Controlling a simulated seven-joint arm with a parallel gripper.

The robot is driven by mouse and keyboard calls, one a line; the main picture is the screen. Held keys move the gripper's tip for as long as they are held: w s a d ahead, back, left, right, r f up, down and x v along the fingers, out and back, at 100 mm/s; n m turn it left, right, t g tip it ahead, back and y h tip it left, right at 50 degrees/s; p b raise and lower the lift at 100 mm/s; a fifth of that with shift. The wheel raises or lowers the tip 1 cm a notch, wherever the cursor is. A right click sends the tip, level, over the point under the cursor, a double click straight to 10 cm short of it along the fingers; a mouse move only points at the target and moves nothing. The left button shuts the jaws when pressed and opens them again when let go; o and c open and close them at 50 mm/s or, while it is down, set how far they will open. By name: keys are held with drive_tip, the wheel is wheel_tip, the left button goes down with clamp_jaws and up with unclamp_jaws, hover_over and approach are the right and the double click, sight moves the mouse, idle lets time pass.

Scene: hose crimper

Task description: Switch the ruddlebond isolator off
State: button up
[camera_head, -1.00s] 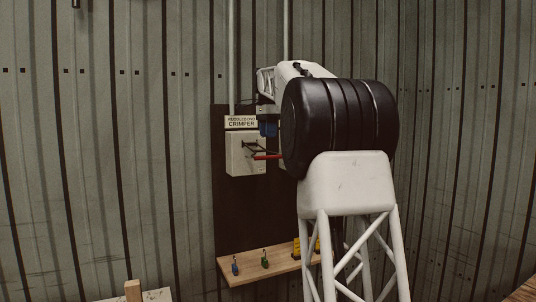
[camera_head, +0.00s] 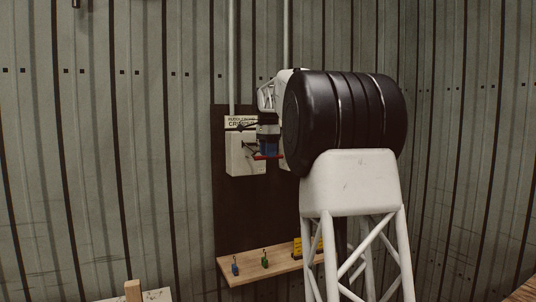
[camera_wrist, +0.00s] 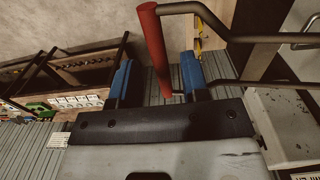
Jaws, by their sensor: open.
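The isolator is a white box (camera_head: 244,158) on a dark wall panel, under a sign reading "CRIMPER", its upper line partly hidden by my arm. Its dark bar handle ends in a red grip (camera_head: 268,157). My gripper (camera_head: 269,147), with blue fingers, is at the box's right front, just over the red grip. In the wrist view my gripper (camera_wrist: 157,62) is open, and the red grip (camera_wrist: 152,45) shows in the gap between its fingers. I see no contact with either finger. Dark handle bars (camera_wrist: 225,30) run off to the right.
Another white box is mostly hidden behind my arm. Below, a wooden shelf (camera_head: 249,266) holds a small blue item (camera_head: 235,269), a green one (camera_head: 265,262) and a yellow one (camera_head: 297,247). Grey pipes (camera_head: 232,60) run up the wall.

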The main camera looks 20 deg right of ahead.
drive_tip(key=shift+f, duration=0.4)
clamp_jaws()
